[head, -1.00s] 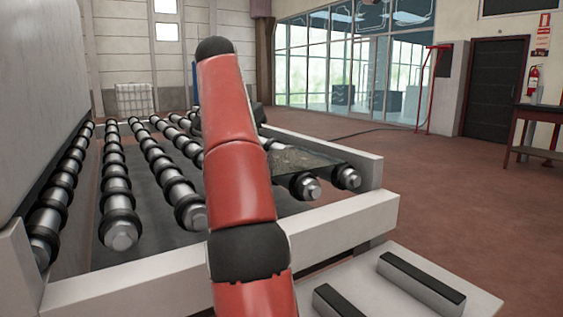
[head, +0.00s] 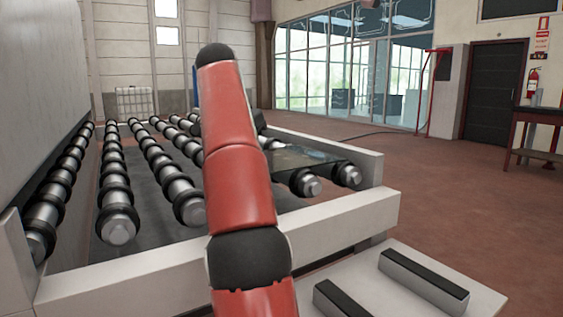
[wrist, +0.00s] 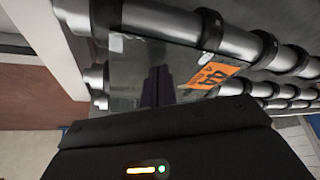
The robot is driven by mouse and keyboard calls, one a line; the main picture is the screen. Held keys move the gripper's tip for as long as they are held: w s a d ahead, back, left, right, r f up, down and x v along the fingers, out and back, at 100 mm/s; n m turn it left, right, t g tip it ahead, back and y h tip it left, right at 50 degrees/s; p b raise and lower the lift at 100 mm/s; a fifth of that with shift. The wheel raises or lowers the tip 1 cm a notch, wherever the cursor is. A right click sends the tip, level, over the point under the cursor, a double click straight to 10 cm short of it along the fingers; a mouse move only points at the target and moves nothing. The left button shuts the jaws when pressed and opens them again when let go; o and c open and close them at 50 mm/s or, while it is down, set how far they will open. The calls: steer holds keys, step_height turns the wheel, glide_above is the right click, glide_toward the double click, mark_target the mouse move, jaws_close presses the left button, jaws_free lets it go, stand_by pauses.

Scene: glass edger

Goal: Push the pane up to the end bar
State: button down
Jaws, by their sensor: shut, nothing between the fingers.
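The glass pane (head: 305,157) lies on the rollers at the right of the machine in the head view, partly hidden by my arm. In the wrist view the clear pane (wrist: 125,72) bears an orange label (wrist: 212,75). My gripper (wrist: 158,84) shows there as two dark, narrow fingers close together, shut and empty, over the pane. I cannot tell whether they touch it. Pale bars edge the bed at the front (head: 225,245) and right (head: 368,170); I cannot tell which is the end bar. A pale bar (wrist: 48,45) also shows left of the pane.
Several rollers (head: 118,225) with black rings run away from the front bar. A tall grey panel (head: 40,90) stands at the left. A pale plate (head: 470,300) with two black-topped blocks (head: 422,280) lies at the front right.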

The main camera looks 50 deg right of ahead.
steer(key=shift+f, duration=0.3)
steer(key=shift+r, duration=0.25)
steer(key=shift+r+p, duration=0.2)
steer(key=shift+p, duration=0.2)
steer(key=shift+f, duration=0.1)
steer(key=shift+w+a, duration=0.2)
steer(key=shift+a, duration=0.7)
steer(key=shift+w+a, duration=0.25)
steer(key=shift+a, duration=0.7)
steer(key=shift+w+a, duration=0.2)
steer(key=shift+a, duration=0.7)
steer(key=shift+f, duration=0.15)
steer(key=shift+f+b, duration=0.6)
steer(key=shift+b, duration=0.1)
